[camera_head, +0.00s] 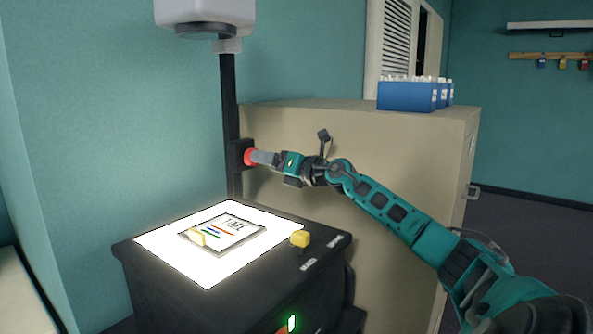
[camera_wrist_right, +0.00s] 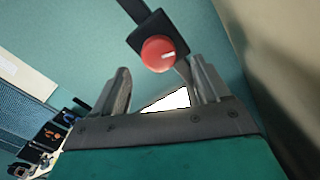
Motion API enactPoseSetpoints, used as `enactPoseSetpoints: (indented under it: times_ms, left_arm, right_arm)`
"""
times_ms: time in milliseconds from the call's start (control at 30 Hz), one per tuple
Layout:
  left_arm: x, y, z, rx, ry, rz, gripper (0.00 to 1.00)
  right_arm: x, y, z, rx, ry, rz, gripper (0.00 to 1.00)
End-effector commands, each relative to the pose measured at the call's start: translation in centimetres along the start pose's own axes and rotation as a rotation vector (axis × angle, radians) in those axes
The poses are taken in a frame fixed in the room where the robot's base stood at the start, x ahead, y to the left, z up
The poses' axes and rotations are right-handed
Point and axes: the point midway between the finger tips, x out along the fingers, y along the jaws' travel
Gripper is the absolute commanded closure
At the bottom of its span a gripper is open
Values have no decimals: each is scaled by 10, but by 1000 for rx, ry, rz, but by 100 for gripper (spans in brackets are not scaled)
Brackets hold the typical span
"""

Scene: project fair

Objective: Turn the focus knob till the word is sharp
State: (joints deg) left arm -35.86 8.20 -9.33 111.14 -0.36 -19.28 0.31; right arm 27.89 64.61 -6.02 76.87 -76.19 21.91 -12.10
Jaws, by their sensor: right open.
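The focus knob (camera_head: 249,156) is round and red, on a black block on the projector's upright post (camera_head: 229,110). The projector's lit stage (camera_head: 160,243) carries a framed sheet (camera_head: 222,234) with the word TIME. No projected word is in view. My left gripper is not in view.
The projector head (camera_head: 205,12) hangs above the stage. A beige cabinet (camera_head: 400,125) with blue boxes (camera_head: 405,96) stands close behind my right arm.

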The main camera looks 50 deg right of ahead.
Motion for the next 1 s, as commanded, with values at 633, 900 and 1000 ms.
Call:
enactPoseSetpoints:
  times_ms: [633,900,1000]
  left_arm:
    - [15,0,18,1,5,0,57]
    - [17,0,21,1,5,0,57]
    - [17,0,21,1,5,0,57]
  right_arm:
    - [-52,-2,-2,-1,1,-3,25]
    - [-67,0,-3,3,4,2,25]
    - [-72,1,-2,2,3,2,25]
